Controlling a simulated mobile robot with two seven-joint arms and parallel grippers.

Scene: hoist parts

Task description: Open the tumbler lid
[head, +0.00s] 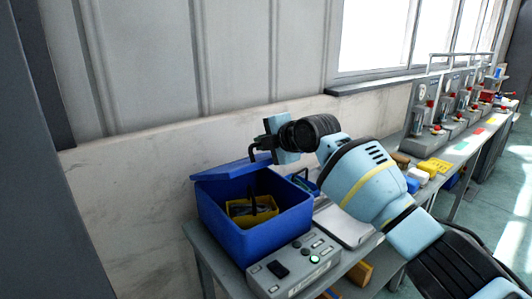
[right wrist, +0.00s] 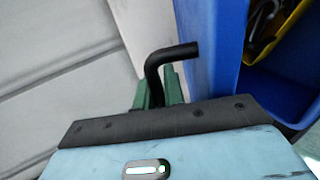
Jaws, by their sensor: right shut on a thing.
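A blue box (head: 243,235) stands at the near end of the bench, its top open. Its blue lid (head: 231,169) is raised and tilted at the back left; a blue panel (right wrist: 205,45) shows beside my fingers in the right wrist view. My right gripper (head: 268,143) is above the box's back edge, near the lid. Its green fingers (right wrist: 160,88) are shut on a black bent rod (right wrist: 168,55). I cannot tell whether the rod is fixed to the lid. My left gripper is not in view.
A yellow bin (head: 262,219) with dark items sits inside the box. A grey control box (head: 297,265) with buttons stands in front. The wall (head: 130,185) is close behind. Several machines and coloured parts line the bench to the right.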

